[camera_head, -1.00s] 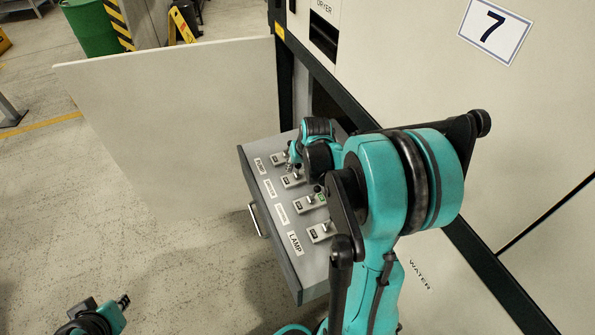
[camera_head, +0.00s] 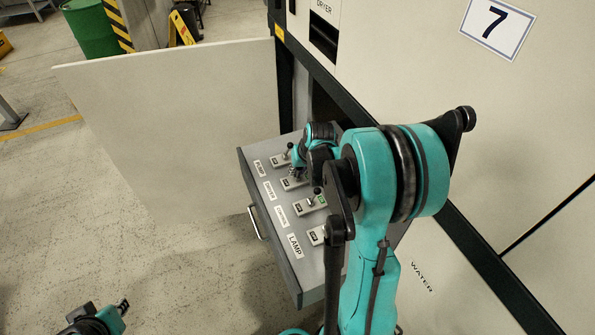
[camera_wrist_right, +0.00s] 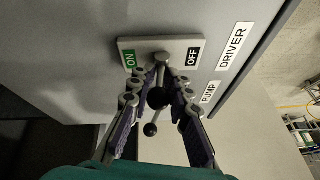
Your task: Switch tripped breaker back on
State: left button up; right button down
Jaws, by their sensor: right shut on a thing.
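The grey drawer-like breaker panel (camera_head: 272,228) carries a row of switches labelled PUMP, DRIVER, a third label too small to read, and LAMP. In the wrist view, the DRIVER switch plate (camera_wrist_right: 185,48) has a green ON end and a black OFF end. Its lever with a black knob (camera_wrist_right: 158,98) stands between the fingers of my right gripper (camera_wrist_right: 160,90), which is shut on it. The right gripper (camera_head: 294,172) also shows over the panel in the head view. A second black knob (camera_wrist_right: 150,130) lies beyond. My left gripper (camera_head: 122,306) is low at the left, away from the panel; its opening is unclear.
A large pale door panel (camera_head: 170,125) stands open left of the breaker panel. The cabinet wall (camera_head: 420,80) rises behind it. My right arm hides part of the LAMP switch.

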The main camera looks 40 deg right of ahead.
jog(key=y, duration=0.1)
jog(key=d+y+b, duration=0.1)
jog(key=shift+s+f+m+t+y, duration=0.15)
jog(key=shift+f+m+t+y, duration=0.15)
jog(key=shift+m+t, duration=0.1)
jog(key=shift+r+y+b, duration=0.15)
jog(key=shift+y+b, duration=0.15)
jog(key=shift+y, duration=0.1)
jog(key=c, duration=1.4)
grip_release()
jog(key=shift+a, duration=0.1)
